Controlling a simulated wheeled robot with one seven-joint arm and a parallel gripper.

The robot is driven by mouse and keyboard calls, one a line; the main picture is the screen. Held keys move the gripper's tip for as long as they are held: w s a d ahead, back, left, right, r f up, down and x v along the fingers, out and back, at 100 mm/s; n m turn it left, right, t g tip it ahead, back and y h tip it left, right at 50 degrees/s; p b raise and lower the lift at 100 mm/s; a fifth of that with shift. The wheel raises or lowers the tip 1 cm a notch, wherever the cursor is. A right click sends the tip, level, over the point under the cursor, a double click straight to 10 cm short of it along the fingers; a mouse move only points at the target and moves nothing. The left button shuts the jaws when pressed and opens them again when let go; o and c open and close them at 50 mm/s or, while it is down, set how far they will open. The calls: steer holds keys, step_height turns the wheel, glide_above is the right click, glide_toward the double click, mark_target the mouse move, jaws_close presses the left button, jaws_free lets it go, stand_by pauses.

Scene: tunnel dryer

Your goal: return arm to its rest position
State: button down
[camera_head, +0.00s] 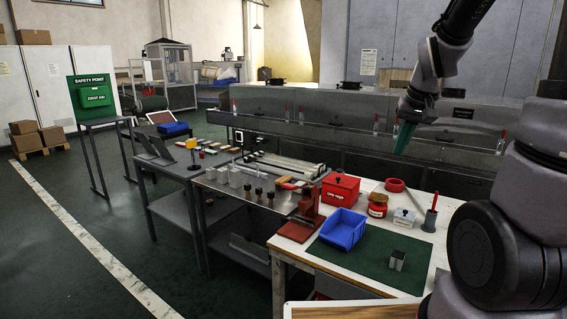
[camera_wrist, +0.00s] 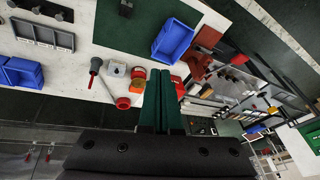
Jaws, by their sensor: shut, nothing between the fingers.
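My arm is raised at the right of the head view. My gripper (camera_head: 403,138) has green fingers and hangs over the back right part of the white workbench (camera_head: 440,212), in front of the steel dryer. In the wrist view my gripper (camera_wrist: 168,78) shows its two green fingers side by side and shut, with nothing seen between them. Below it on the bench stand a red box (camera_head: 340,188), a red jar (camera_head: 377,204) and a small white box (camera_head: 404,217). The fingers look clear of them.
A blue bin (camera_head: 343,229) and a small metal block (camera_head: 397,260) are on the green mat (camera_head: 350,262). A red-handled tool (camera_head: 431,210) stands upright at the bench's right. Grey tables (camera_head: 180,178) with several parts continue left. Open floor (camera_head: 60,250) lies at the left.

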steer(key=s+a+r+m+t+y, duration=0.1)
steer(key=s+a+r+t, duration=0.2)
steer(key=s+r, duration=0.9)
steer(key=s+a, duration=0.2)
steer(key=s, duration=0.1)
steer(key=shift+a+r, duration=0.15)
steer(key=shift+a, duration=0.1)
